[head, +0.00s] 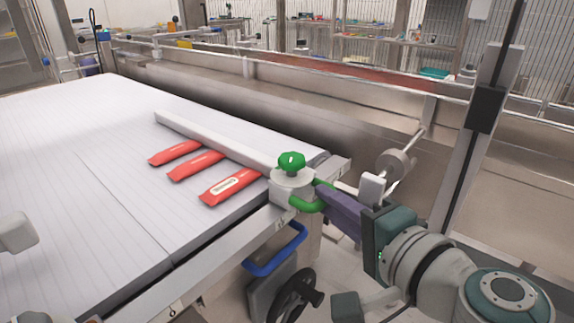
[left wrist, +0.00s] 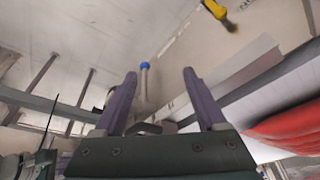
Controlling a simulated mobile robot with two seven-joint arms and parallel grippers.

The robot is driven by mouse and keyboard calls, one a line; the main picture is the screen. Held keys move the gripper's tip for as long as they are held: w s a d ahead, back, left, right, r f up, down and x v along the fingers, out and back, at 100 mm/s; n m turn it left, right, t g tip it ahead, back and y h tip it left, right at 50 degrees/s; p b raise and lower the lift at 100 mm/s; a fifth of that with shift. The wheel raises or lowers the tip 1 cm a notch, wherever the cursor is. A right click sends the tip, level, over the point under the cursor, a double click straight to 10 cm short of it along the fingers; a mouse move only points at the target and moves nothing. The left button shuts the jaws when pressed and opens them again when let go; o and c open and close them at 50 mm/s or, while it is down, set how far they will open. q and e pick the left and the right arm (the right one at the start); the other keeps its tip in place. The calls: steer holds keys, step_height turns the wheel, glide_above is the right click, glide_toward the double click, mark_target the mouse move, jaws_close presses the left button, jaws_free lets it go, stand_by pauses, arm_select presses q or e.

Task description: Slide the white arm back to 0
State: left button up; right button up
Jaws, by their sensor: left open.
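The white arm (head: 215,142) lies across the table top in the head view. Its near end joins a pale carriage (head: 293,187) on the table-edge rail, with a green knob (head: 291,163) on top and a green handle (head: 306,205) at the side. My right gripper (head: 328,197) has its purple fingers at this handle and hides part of it; the fingers overlap, so their gap is hidden. My left gripper (left wrist: 160,74) is open in the left wrist view, with nothing gripped between its fingers.
Red packets (head: 230,187) lie beside the white arm. The rail (head: 235,240) has small marks too blurred to read. A blue handle (head: 275,250) and a black handwheel (head: 294,297) are below it. The table (head: 60,150) is clear at left. A metal trough (head: 270,110) runs behind.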

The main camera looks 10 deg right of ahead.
jaws_close()
stand_by(0.6)
stand_by(0.3)
steer(key=w+d+b, duration=0.5)
steer(key=w+d, duration=0.2)
steer(key=d, duration=0.2)
steer(key=shift+w+d+f, duration=0.2)
steer(key=shift+d, duration=0.2)
steer(key=o, duration=0.6)
jaws_free()
steer(key=shift+w+r, duration=0.15)
steer(key=shift+c, duration=0.2)
